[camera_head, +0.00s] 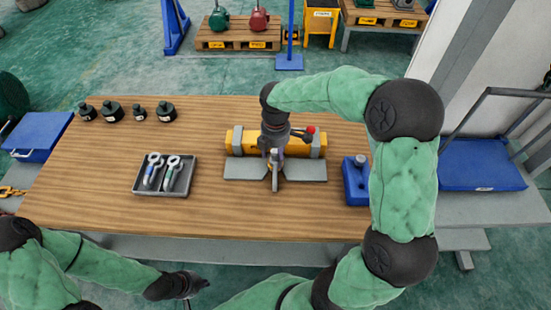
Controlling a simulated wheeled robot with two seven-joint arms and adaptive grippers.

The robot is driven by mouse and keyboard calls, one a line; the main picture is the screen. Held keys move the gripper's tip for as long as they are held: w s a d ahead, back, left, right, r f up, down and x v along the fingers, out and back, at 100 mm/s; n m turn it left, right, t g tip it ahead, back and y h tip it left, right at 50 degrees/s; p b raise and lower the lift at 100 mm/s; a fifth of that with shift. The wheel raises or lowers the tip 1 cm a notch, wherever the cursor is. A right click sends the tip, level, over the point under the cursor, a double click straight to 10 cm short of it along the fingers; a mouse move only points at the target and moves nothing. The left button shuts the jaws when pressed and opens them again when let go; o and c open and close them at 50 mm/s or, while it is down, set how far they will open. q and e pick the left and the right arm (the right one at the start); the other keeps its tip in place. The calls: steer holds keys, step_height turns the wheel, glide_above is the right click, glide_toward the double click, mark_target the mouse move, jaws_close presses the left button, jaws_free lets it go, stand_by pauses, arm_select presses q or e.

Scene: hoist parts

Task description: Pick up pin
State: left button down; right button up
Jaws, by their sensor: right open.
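A blue block (356,186) on the right of the table has a grey round-topped piece (361,160), which may be the pin; my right arm partly covers the block. My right gripper (274,168) is open and points down over the front of a yellow beam (240,139) in grey supports (305,170). A narrow grey upright piece (275,182) shows at its fingertips; I cannot tell whether they touch it. A red knob (311,130) shows just right of the gripper. My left gripper (190,288) is low in front of the table, away from the parts; its jaws are unclear.
A dark tray (164,191) holds two shackles (153,168) (173,170). Several black weights (112,110) stand at the back left of the wooden table (90,190). The table's front left is clear.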

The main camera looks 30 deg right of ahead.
jaws_close()
steer(key=shift+r, duration=0.1)
